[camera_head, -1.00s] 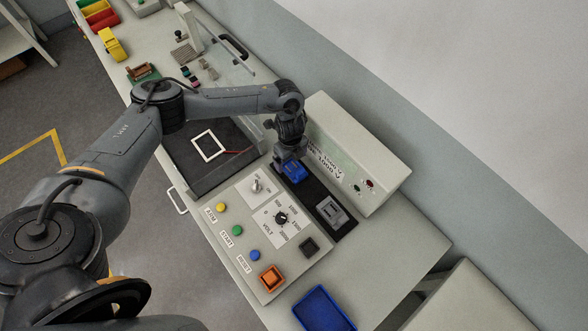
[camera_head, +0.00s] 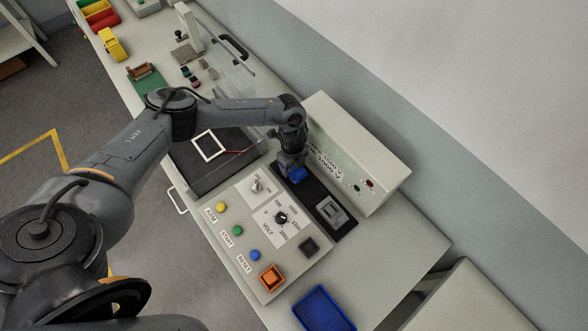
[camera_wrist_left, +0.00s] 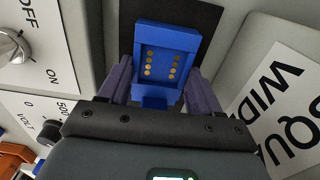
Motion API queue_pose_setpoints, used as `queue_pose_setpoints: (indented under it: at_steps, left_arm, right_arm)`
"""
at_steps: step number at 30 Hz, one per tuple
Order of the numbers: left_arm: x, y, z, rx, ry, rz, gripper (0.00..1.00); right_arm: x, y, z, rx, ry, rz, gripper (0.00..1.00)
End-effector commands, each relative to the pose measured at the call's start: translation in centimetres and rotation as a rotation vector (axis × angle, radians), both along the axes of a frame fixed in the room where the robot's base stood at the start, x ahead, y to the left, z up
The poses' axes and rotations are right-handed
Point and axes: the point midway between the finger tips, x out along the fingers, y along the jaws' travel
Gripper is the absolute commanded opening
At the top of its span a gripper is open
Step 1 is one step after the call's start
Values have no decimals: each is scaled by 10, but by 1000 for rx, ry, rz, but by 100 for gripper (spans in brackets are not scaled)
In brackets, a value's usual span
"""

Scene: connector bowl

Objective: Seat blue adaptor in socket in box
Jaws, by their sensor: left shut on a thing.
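The blue adaptor (camera_head: 298,175) is over the upper end of a black strip (camera_head: 317,194) on the grey tester. In the left wrist view, the blue adaptor (camera_wrist_left: 158,62) shows a recessed face with several gold contacts, between the two fingers. My left gripper (camera_head: 294,168) is shut on it, pointing down, and hides much of it in the head view. I cannot tell whether the adaptor touches the surface below. A grey socket-like block (camera_head: 331,210) sits further along the black strip. My right gripper is not in view.
The panel (camera_head: 262,235) left of the strip has knobs, coloured buttons and an orange switch (camera_head: 271,278). A pale upright housing (camera_head: 352,150) stands close on the right. A blue tray (camera_head: 324,309) lies below, and a dark bay with a white frame (camera_head: 209,146) lies up left.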

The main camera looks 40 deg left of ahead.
Motion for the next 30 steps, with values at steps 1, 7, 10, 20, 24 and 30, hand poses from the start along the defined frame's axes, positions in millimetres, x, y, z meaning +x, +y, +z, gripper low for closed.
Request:
queue_pose_setpoints:
  at_steps: [1,7,10,20,24,30]
  left_arm:
    - [0,0,0,0,0,0,42]
    - [0,0,1,0,-1,0,25]
    - [0,0,1,0,-1,0,25]
    - [1,0,32,-1,-4,0,25]
    - [1,0,57,0,-4,-2,25]
    - [1,0,86,-1,-3,-1,25]
  right_arm:
    - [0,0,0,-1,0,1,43]
    - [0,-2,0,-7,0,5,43]
    - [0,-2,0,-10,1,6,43]
    - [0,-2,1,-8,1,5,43]
    - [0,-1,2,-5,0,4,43]
    - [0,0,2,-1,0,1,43]
